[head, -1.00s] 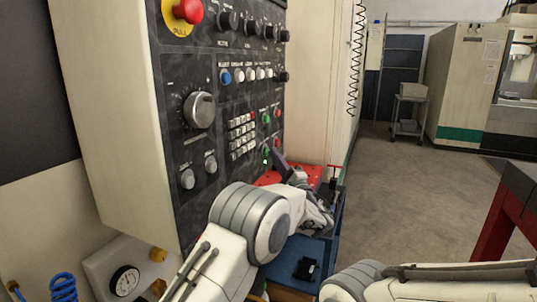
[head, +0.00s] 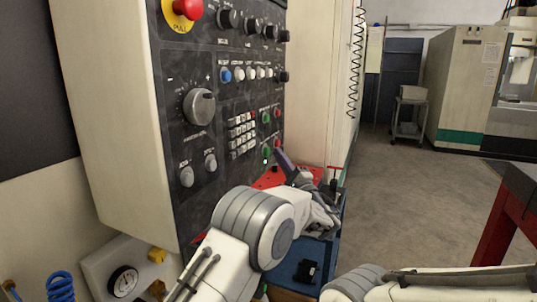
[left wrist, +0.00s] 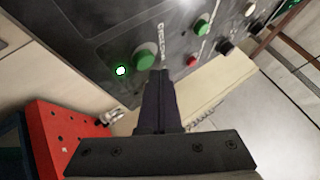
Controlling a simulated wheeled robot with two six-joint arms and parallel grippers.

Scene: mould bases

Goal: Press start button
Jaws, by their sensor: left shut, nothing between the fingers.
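A dark control panel (head: 215,130) carries rows of knobs and buttons. A lower green button (head: 267,149) sits near its bottom right edge, with a lit green lamp (head: 265,161) below it. In the left wrist view this green button (left wrist: 144,59) stands just beyond the fingertips, slightly left of them, and the lit lamp (left wrist: 120,71) is to its left. My left gripper (head: 279,153) is shut and empty, pointing at the panel beside that button; contact cannot be told. Another green button (left wrist: 201,28) lies further right. My right gripper is out of view.
A red emergency knob (head: 188,8) tops the panel. A red perforated plate (left wrist: 65,137) and a blue cart (head: 290,262) lie below the gripper. A red button (left wrist: 191,61) is close to the fingertips. Open floor (head: 420,190) lies to the right.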

